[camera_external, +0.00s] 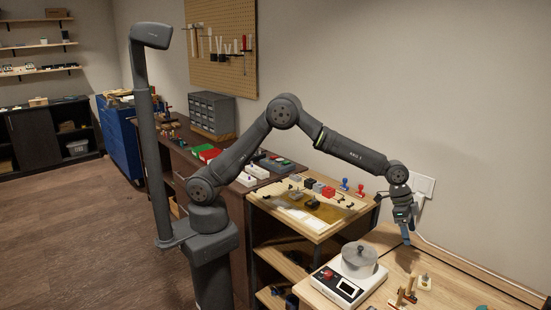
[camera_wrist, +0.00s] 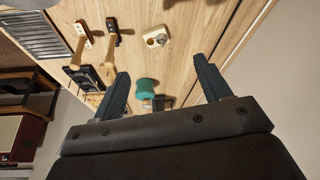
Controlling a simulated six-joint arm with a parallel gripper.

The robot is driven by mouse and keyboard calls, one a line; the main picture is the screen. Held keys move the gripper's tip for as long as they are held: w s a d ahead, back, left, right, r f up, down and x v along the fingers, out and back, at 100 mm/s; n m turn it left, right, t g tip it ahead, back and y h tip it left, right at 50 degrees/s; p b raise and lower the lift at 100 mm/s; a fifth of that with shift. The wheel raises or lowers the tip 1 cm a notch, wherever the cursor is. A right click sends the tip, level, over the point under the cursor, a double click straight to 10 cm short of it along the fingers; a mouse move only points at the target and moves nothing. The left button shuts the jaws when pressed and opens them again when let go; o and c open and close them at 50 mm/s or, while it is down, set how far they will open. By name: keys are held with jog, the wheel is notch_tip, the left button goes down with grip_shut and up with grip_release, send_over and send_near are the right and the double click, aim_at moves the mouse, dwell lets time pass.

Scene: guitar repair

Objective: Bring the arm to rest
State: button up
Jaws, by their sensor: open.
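My gripper (camera_external: 407,240) hangs at the end of my outstretched arm, pointing down above the wooden bench at the right. In the wrist view my gripper (camera_wrist: 160,85) shows two dark blue fingers spread wide apart with nothing held between them. A teal cylindrical object (camera_wrist: 146,88) stands on the bench beyond the fingers, in line with the gap between them. I cannot tell how far the fingertips are above the bench top.
A white device with a round metal pot (camera_external: 359,260) stands left of my gripper. Small wooden-handled tools (camera_external: 403,296) and a small cream block (camera_external: 425,281) are near the bench front. A shelf unit with a tray of parts (camera_external: 335,207) is behind left. The wall is close on the right.

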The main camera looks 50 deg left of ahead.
jog(key=s+a+r+m, duration=0.1)
jog(key=s+a, duration=0.3)
jog(key=a, duration=0.5)
jog(key=s+a+r+m, duration=0.1)
jog(key=s+a+r, duration=0.2)
jog(key=a, duration=0.6)
jog(key=s+a+r+m+g, duration=0.1)
jog(key=s+a+r, duration=0.1)
jog(key=s+a, duration=0.4)
jog(key=shift+a+r, duration=0.3)
jog(key=shift+a, duration=1.3)
